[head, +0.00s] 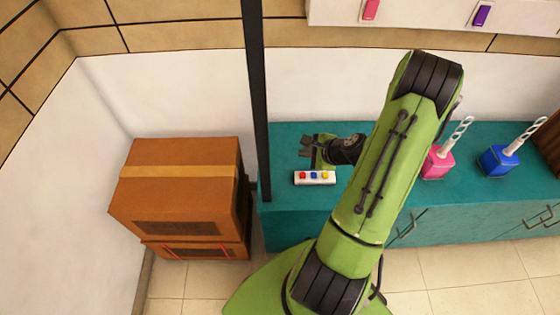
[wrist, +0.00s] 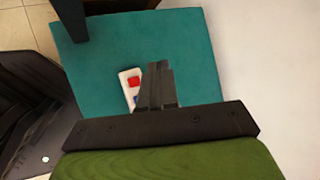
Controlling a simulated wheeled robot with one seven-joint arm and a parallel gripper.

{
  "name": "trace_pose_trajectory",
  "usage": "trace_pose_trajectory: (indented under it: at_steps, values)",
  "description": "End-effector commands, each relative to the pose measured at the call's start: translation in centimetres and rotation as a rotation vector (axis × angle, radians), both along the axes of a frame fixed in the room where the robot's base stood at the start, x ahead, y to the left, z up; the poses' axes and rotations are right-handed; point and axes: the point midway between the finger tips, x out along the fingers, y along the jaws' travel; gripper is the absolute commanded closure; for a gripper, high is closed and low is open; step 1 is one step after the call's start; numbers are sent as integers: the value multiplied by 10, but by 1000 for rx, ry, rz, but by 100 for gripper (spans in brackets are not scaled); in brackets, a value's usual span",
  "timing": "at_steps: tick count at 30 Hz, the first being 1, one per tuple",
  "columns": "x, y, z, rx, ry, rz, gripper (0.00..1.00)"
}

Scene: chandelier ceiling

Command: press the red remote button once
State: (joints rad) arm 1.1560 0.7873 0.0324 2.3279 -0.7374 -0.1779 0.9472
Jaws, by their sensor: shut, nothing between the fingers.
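A small white remote (head: 315,178) with red, blue and yellow buttons lies on the teal cabinet top near its front left. Its red button (head: 302,175) is the leftmost one. In the wrist view the red button (wrist: 133,83) shows just left of the fingers, on the white remote (wrist: 124,74). The blue button (wrist: 137,101) is partly covered, and the yellow one is hidden. My gripper (head: 305,146) is shut and empty, just behind the remote in the head view; it also shows in the wrist view (wrist: 159,68). I cannot tell its height above the remote.
A pink pot (head: 437,164) and a blue pot (head: 497,161) with white spirals stand to the right on the teal cabinet top (head: 285,134). A black post (head: 257,90) rises at the cabinet's left edge. Cardboard boxes (head: 180,185) stand on the floor to the left.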

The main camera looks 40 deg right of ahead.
Motion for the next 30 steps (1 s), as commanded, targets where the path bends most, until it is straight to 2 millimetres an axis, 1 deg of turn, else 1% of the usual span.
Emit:
trace_pose_trajectory:
  at_steps: [1, 4, 13, 17, 20, 30]
  values:
    - [-3, -5, -4, 27, -5, -43, 100]
    - [-5, -9, -7, 47, -12, -79, 100]
    - [-4, -8, -9, 45, -11, -74, 100]
    - [-4, -8, -16, 45, -11, -73, 100]
    - [-4, -8, -28, 44, -11, -72, 100]
    - [-5, -8, -79, 44, -10, -73, 100]
